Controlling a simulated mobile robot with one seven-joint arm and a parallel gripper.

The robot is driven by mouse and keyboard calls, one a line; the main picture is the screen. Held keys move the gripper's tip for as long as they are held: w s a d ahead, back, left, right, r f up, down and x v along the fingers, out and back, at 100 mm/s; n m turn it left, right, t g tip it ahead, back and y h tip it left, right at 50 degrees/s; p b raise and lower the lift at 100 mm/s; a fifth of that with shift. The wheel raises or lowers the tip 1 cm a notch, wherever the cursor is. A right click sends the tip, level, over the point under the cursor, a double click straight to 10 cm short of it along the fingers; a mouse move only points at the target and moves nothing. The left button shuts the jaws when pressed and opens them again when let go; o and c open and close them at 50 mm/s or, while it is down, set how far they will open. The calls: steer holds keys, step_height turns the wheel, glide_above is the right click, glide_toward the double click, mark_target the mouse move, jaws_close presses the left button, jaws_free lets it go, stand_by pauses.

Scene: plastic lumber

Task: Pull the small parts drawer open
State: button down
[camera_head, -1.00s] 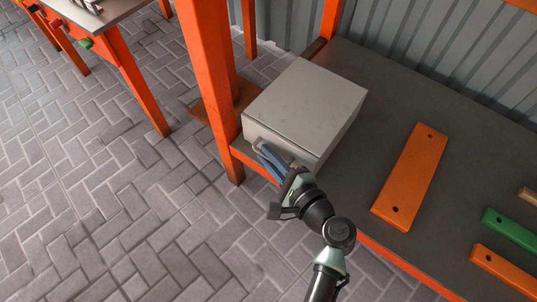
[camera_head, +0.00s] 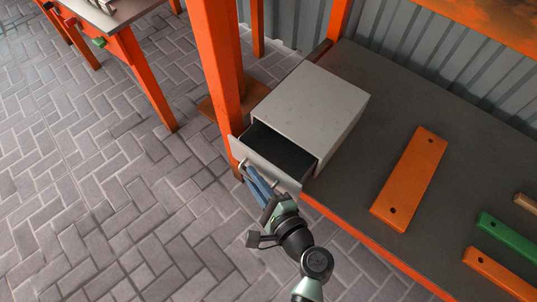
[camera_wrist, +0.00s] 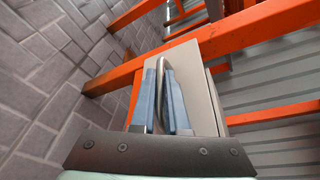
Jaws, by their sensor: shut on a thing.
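The small parts drawer (camera_head: 285,150) is a light grey front with a dark inside, standing partly out of its grey cabinet (camera_head: 318,95). The cabinet sits on the dark bench top at its front left corner. My gripper (camera_head: 252,176) is at the drawer front with its blue fingers shut on the drawer's handle (camera_head: 242,167). In the wrist view the curved metal handle (camera_wrist: 166,70) passes between the two blue fingers, and the drawer front (camera_wrist: 196,85) shows to their right. Part of the handle is hidden by the fingers.
An orange plank (camera_head: 410,178) with two holes lies on the bench top (camera_head: 375,120). A green plank (camera_head: 508,239) and another orange plank (camera_head: 499,273) lie farther right. An orange post (camera_head: 219,70) stands left of the cabinet. The paved floor (camera_head: 110,210) in front is clear.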

steer(key=s+a+p, duration=0.1)
steer(key=s+a, duration=0.3)
steer(key=s, duration=0.2)
steer(key=shift+a, duration=0.1)
steer(key=c, duration=1.2)
jaws_free()
steer(key=p+v, duration=0.5)
steer(key=v, duration=0.8)
steer(key=shift+r, duration=0.1)
